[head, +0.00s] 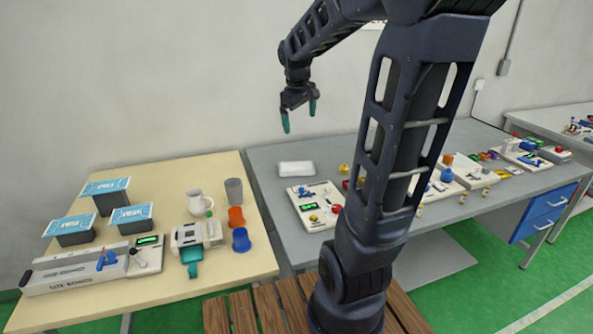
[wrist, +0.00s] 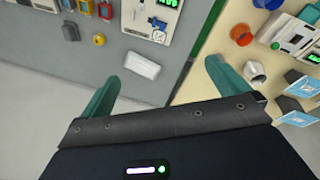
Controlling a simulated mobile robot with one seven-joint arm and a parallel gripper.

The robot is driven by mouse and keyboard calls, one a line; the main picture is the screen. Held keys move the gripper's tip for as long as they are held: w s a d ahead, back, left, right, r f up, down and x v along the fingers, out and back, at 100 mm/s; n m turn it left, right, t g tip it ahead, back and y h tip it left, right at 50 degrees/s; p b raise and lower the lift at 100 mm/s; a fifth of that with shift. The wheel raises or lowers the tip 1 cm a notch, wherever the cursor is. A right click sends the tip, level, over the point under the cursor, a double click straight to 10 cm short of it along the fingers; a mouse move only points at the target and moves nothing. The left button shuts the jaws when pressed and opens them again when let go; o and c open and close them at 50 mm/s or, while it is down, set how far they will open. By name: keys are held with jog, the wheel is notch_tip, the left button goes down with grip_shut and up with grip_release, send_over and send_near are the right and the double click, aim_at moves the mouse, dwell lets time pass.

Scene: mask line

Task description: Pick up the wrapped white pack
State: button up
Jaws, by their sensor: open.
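The wrapped white pack (head: 296,168) lies flat on the grey table, toward its back left, behind a white panel device. In the wrist view the white pack (wrist: 142,65) shows whole, between and beyond the fingertips. My gripper (head: 299,119) is open and empty, held in the air above the grey table, higher than the pack. In the wrist view my gripper (wrist: 172,76) shows two green fingers spread wide, with nothing between them.
The white panel device (head: 317,205) with knobs sits just in front of the pack. The cream table (head: 150,290) at left holds a white mug (head: 199,203), a grey cup (head: 234,191), orange and blue cups, blue-topped boxes and machines. The wall (head: 150,90) is close behind.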

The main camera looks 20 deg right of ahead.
jog(key=w+d+f+n+g, duration=0.1)
jog(key=w+f+n, duration=0.15)
jog(key=w, duration=0.65)
jog(key=n+g+h, duration=0.3)
jog(key=n, duration=0.5)
send_over(296, 165)
jog(key=a, duration=0.5)
jog(key=shift+m, duration=0.25)
jog(key=f, duration=1.6)
jog(key=w+f, duration=0.1)
jog(key=f, duration=0.7)
jog(key=shift+f, duration=0.4)
jog(key=shift+t, duration=0.3)
jog(key=x, duration=0.5)
jog(key=shift+s, duration=0.1)
jog(key=shift+d+x, duration=0.15)
jog(key=shift+x, duration=1.2)
jog(key=shift+d+x, duration=0.15)
jog(key=shift+x, duration=1.15)
jog(key=shift+s+r, duration=0.1)
jog(key=c, duration=0.7)
jog(key=shift+r, duration=0.1)
jog(key=shift+c, duration=0.2)
